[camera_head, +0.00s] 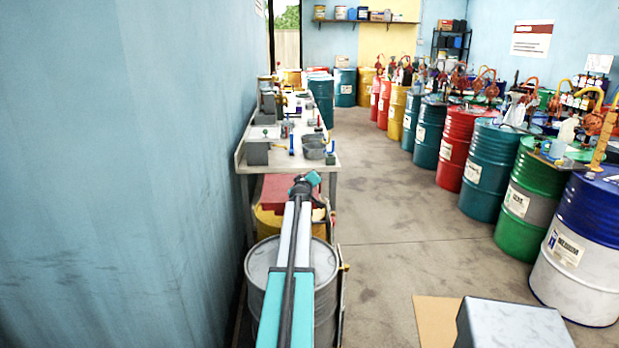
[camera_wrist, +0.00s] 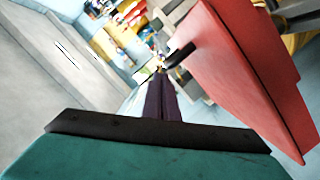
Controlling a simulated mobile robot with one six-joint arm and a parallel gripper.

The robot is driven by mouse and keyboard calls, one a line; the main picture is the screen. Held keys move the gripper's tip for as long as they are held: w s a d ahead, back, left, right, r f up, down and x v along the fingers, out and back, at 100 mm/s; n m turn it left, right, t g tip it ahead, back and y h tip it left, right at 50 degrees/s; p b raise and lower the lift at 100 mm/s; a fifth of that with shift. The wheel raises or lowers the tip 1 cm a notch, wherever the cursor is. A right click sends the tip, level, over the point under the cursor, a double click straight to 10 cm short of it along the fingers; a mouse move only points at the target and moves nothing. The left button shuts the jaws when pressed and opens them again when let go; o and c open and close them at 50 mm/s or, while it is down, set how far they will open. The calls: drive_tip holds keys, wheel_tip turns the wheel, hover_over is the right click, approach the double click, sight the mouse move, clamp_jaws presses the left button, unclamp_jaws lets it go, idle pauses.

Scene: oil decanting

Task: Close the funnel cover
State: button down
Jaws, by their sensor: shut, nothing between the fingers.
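The red funnel cover (camera_head: 275,190) shows in the head view over a yellow drum, partly hidden behind my arm. In the wrist view the cover (camera_wrist: 245,75) is a large flat red panel on the right, slanting across the picture. A dark handle (camera_wrist: 180,56) sticks out from its left edge. I cannot tell the cover's exact angle to the funnel. My gripper (camera_wrist: 159,78) is shut and empty, its dark fingers pointing toward the handle and lying left of the panel. Whether the fingertips touch the handle is unclear. The funnel's inside is not visible.
A grey drum (camera_head: 262,264) stands nearer, below my arm. A workbench (camera_head: 290,166) with tools and containers stands beyond the cover, along the blue wall (camera_head: 120,170). A row of coloured drums (camera_head: 484,160) lines the right. The floor (camera_head: 385,205) between is open.

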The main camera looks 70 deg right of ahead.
drive_tip(key=shift+s+a+r, duration=0.25)
drive_tip(key=shift+s+a, duration=0.15)
drive_tip(key=shift+a, duration=0.2)
drive_tip(key=shift+s+a+r, duration=0.2)
drive_tip(key=shift+s+a, duration=0.2)
drive_tip(key=shift+a, duration=0.2)
drive_tip(key=shift+s+a+r, duration=0.2)
drive_tip(key=shift+s+a, duration=0.1)
drive_tip(key=shift+a, duration=0.3)
drive_tip(key=shift+s+a+r, duration=0.15)
drive_tip(key=shift+s+a, duration=0.1)
drive_tip(key=shift+a, duration=0.35)
